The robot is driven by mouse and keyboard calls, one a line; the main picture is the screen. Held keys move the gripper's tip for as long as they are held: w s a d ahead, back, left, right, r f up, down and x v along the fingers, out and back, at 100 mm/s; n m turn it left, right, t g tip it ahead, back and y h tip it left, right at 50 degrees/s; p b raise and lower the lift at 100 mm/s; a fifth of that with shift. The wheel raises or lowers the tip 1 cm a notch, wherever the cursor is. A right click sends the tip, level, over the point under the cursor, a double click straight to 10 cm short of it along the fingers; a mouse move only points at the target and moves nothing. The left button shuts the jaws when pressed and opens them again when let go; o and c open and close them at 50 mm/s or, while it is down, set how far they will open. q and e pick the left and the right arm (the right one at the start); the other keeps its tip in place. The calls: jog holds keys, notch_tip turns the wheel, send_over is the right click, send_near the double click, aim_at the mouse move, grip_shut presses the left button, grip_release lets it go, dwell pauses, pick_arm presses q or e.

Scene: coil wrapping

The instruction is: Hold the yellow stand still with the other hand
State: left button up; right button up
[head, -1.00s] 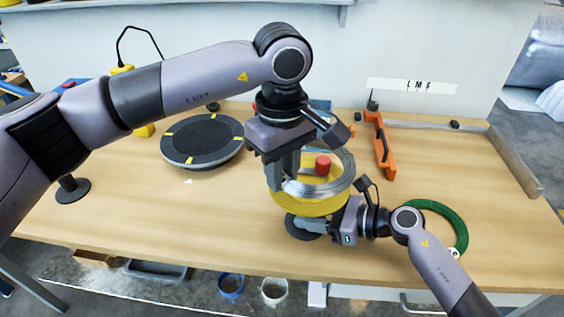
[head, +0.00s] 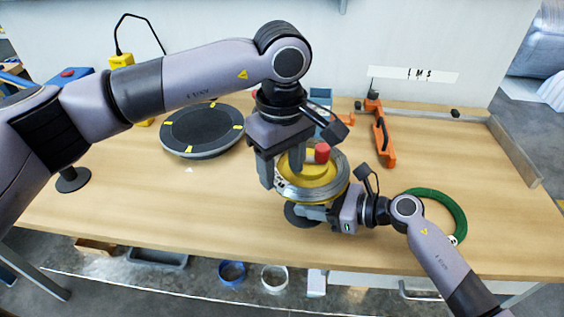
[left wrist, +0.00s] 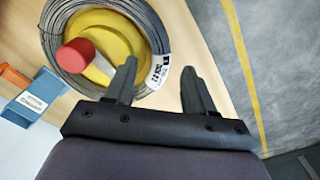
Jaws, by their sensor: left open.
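The yellow stand (head: 318,174) has a red knob (head: 322,153) and a dark round base. A grey wire coil (head: 340,180) lies low around it. In the left wrist view, the coil (left wrist: 52,45) with its white label circles the yellow stand (left wrist: 120,40). My left gripper (head: 281,170) points down at the coil's left side.
A dark turntable with yellow marks (head: 203,130) is at the back left. A green ring (head: 442,213) lies right, behind my right arm. An orange tool (head: 383,140) stands at the back right. The table front left is clear.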

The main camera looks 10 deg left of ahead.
pick_arm(q)
notch_tip(320, 180, up, 12)
pick_arm(e)
jog(key=shift+r, duration=0.1)
pick_arm(q)
jog(key=shift+r, duration=0.1)
dwell(0.4)
pick_arm(e)
jog(key=o, duration=0.9)
